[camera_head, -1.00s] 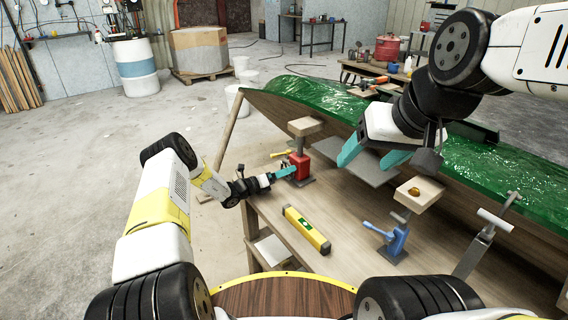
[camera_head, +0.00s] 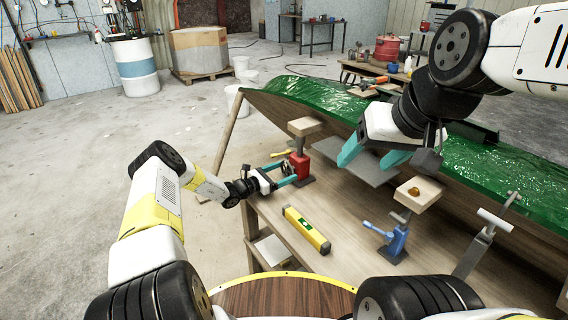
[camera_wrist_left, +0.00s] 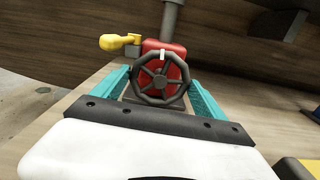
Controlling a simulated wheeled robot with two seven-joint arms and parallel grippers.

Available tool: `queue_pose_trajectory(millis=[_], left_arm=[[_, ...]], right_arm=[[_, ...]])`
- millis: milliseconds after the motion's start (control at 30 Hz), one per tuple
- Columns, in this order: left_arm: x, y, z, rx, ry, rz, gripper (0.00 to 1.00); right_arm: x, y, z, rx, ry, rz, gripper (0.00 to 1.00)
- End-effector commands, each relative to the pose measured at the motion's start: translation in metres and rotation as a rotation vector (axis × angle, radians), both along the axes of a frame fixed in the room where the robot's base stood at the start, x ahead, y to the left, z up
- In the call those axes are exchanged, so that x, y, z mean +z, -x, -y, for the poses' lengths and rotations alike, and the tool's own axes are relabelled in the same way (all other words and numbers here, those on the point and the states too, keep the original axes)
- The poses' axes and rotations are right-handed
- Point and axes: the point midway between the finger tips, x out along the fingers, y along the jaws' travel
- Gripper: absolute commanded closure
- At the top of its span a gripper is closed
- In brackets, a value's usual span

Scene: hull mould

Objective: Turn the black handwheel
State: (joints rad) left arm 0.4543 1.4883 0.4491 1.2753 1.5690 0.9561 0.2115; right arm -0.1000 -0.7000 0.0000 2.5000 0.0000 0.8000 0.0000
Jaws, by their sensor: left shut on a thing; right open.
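The black handwheel (camera_wrist_left: 160,79) is on the front of a red jack (camera_wrist_left: 176,50). A pale mark shows at the top of its rim in the left wrist view. In the head view the handwheel (camera_head: 286,168) is small and partly hidden at the red jack (camera_head: 300,167). My left gripper (camera_head: 288,173) has its teal fingers on opposite sides of the wheel and is shut on it; the fingers also flank it in the left wrist view (camera_wrist_left: 159,88). My right gripper (camera_head: 374,156) is open and empty, in the air before the green hull.
A yellow lever (camera_wrist_left: 120,42) sticks out left of the jack. A yellow level (camera_head: 306,230) and a blue jack (camera_head: 393,243) are on the wooden bench (camera_head: 345,217). The green hull mould (camera_head: 315,93) runs along behind.

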Motion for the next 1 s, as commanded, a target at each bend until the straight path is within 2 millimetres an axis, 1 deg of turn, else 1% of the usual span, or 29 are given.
queue_pose_trajectory(millis=[200,500,700,1000], left_arm=[[-0.0005,0.0000,-0.0011,0.002,-0.121,0.164,0.58],[-0.0008,0.0002,-0.0006,0.001,-0.262,0.359,0.58],[-0.0008,0.0003,-0.0008,0.001,-0.326,0.448,0.58],[-0.0010,0.0003,-0.0008,0.000,-0.372,0.508,0.58]], right_arm=[[0.0000,0.0000,0.0000,0.000,0.000,0.000,0.33],[0.0000,0.0000,0.0000,0.000,0.000,0.000,0.33],[0.0000,0.0000,0.0000,0.000,0.000,0.000,0.33],[0.0000,0.0000,0.0000,0.000,0.000,0.000,0.33]])
